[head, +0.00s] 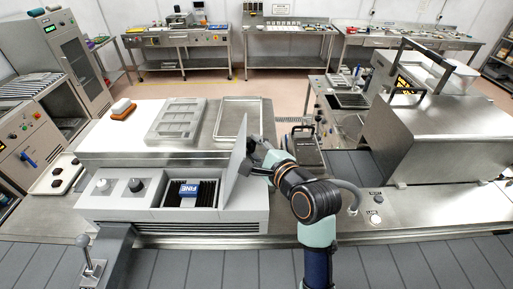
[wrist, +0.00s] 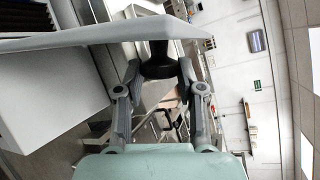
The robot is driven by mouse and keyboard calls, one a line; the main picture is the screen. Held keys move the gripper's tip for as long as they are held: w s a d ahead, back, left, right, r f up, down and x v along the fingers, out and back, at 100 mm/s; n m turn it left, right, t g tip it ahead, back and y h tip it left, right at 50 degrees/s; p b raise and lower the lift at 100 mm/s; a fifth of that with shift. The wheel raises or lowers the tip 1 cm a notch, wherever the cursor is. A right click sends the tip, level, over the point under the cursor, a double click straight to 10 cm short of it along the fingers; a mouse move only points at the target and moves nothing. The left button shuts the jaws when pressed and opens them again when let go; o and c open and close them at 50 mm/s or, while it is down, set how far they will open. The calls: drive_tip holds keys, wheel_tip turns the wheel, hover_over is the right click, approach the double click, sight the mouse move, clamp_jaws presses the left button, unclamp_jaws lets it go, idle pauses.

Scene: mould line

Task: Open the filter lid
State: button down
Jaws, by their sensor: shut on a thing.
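The filter lid (head: 236,162) stands raised, close to upright, along the right edge of the opening in a light grey housing (head: 240,224). A blue block marked FINE (head: 196,188) lies among dark slats inside the opening. My gripper (head: 260,158) is at the right, outer face of the lid. In the wrist view the lid is a pale plate (wrist: 70,40) across the top, with a dark round knob (wrist: 158,69) on it. My gripper (wrist: 161,76) is shut on this knob, one finger on each side. In the head view the knob is mostly hidden by my gripper.
Two dials, a white one (head: 102,185) and a black one (head: 136,185), sit left of the opening. Behind are a grey compartmented mould (head: 177,121) and a shallow tray (head: 239,118). A large steel machine (head: 435,135) stands to the right. A lever (head: 89,262) is at front left.

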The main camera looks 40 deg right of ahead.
drive_tip(key=c, duration=0.7)
unclamp_jaws()
drive_tip(key=v, duration=1.2)
drive_tip(key=a+f+n+g+y+p, duration=0.1)
drive_tip(key=a+f+n+y+p, duration=0.1)
drive_tip(key=a+n, duration=1.1)
drive_tip(key=w+a+f+n+g+y+p, duration=0.1)
drive_tip(key=a+f+n+y+p, duration=0.1)
drive_tip(key=a+n, duration=1.1)
drive_tip(key=a+f, duration=0.1)
drive_tip(key=a, duration=0.3)
drive_tip(key=shift+w+a, duration=0.15)
drive_tip(key=shift+a, duration=0.2)
